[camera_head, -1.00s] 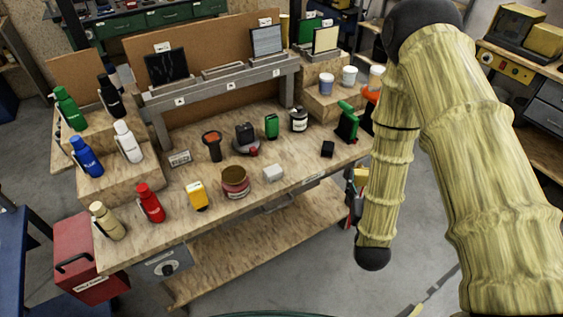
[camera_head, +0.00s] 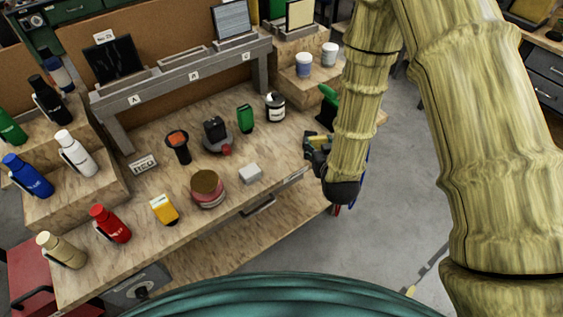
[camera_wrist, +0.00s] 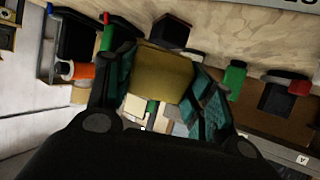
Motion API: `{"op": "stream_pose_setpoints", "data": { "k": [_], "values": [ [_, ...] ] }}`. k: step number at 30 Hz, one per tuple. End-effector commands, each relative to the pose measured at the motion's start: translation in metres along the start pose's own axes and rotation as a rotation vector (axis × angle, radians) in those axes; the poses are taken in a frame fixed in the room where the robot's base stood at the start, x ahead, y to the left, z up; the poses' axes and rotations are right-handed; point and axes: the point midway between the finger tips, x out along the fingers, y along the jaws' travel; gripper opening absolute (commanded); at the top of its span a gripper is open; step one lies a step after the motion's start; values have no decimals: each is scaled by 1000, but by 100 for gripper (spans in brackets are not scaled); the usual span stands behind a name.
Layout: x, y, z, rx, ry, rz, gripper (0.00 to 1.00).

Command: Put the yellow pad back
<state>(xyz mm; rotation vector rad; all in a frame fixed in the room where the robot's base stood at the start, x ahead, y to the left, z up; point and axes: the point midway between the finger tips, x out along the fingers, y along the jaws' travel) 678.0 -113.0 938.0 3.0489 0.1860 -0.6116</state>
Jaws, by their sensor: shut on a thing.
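The yellow pad (camera_wrist: 165,72) is a flat, dull yellow block between the two teal fingers of my gripper (camera_wrist: 160,88) in the wrist view. My gripper is shut on it. In the head view my gripper (camera_head: 315,148) is at the table's right end, mostly hidden behind my own arm, with a small bit of yellow showing at it. A grey shelf (camera_head: 165,88) on the workbench carries a dark panel (camera_head: 108,58) at left, a grey panel (camera_head: 231,19) at right and an empty holder (camera_head: 182,57) between them.
A cream panel (camera_head: 300,14) stands on a wooden block at the back right, above two cups (camera_head: 304,64). A green item (camera_head: 328,105) is close behind my gripper. Several bottles (camera_head: 110,223), a yellow device (camera_head: 164,209) and a round tin (camera_head: 207,188) crowd the tabletop.

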Motion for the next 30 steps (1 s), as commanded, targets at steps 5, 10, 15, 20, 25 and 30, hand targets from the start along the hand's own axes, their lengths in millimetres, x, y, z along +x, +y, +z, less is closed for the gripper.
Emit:
{"op": "stream_pose_setpoints", "data": {
  "k": [5,10,15,20,25,30],
  "values": [
    [3,-22,11,-28,-165,-55,34],
    [-4,-41,20,-67,-322,-107,34],
    [-16,-58,29,-117,-477,-156,34],
    [-33,-73,37,-177,-623,-203,34],
    [-60,-87,45,-260,-777,-253,34],
    [-92,-95,50,-346,-906,-295,34]
  ]
}}
